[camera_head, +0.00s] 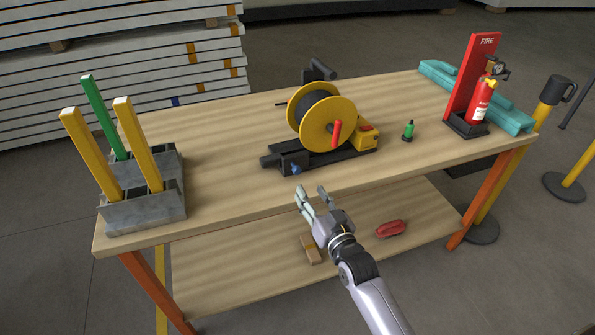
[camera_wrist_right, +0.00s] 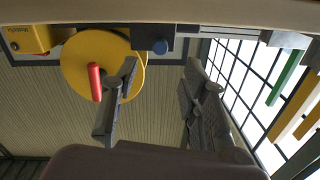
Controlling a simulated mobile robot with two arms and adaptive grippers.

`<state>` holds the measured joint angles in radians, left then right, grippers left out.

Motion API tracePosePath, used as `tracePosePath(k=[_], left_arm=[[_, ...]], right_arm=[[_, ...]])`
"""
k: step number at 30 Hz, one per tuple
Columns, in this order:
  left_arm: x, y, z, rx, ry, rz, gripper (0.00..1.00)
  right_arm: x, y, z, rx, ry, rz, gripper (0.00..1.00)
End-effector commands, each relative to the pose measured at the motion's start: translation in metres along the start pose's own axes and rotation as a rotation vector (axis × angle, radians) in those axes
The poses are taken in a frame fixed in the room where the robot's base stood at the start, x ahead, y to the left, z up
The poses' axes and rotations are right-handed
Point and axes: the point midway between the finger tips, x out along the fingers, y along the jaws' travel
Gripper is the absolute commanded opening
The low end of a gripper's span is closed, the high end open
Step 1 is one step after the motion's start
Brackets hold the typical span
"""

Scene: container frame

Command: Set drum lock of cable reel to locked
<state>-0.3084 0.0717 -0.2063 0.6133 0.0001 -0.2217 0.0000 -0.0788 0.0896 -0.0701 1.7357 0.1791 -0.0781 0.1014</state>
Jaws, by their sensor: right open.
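The cable reel has a yellow drum (camera_head: 340,112) with dark cable and a red crank handle (camera_head: 337,130), on a black base (camera_head: 330,155). A blue knob (camera_head: 296,169) sits at the front left of the base; I cannot tell whether it is the drum lock or how it is set. My right gripper (camera_head: 311,192) is open and empty, in front of the table edge, apart from the reel. In the right wrist view, the drum (camera_wrist_right: 75,55) and blue knob (camera_wrist_right: 160,46) show beyond the open fingers (camera_wrist_right: 160,98). My left gripper is not in view.
A grey holder (camera_head: 150,212) with yellow and green bars stands at the left on the wooden table (camera_head: 225,150). A green bottle (camera_head: 408,130) and a fire extinguisher stand (camera_head: 468,95) are right of the reel. A lower shelf (camera_head: 225,270) holds a red item (camera_head: 391,229).

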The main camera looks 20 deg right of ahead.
Motion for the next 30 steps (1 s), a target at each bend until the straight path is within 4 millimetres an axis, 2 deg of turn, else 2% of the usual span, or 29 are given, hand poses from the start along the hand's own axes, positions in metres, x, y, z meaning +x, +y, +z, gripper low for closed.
tracePosePath(k=[3, 9, 15, 19, 27, 30], left_arm=[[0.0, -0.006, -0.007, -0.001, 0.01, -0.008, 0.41], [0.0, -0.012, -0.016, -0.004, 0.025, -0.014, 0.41], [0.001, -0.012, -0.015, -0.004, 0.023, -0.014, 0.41], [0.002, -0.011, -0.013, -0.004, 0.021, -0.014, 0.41], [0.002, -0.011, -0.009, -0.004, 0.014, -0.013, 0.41], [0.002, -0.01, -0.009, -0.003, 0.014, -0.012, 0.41]], right_arm=[[0.028, -0.001, 0.0, 0.001, 0.0, -0.001, 0.41], [0.068, -0.001, 0.0, 0.0, 0.0, -0.001, 0.41], [0.093, 0.0, 0.001, 0.0, -0.001, 0.0, 0.41], [0.1, 0.0, 0.001, 0.0, -0.001, 0.0, 0.41], [0.101, 0.0, 0.001, 0.0, -0.002, 0.0, 0.41], [0.101, 0.0, 0.001, 0.0, -0.002, 0.0, 0.35]])
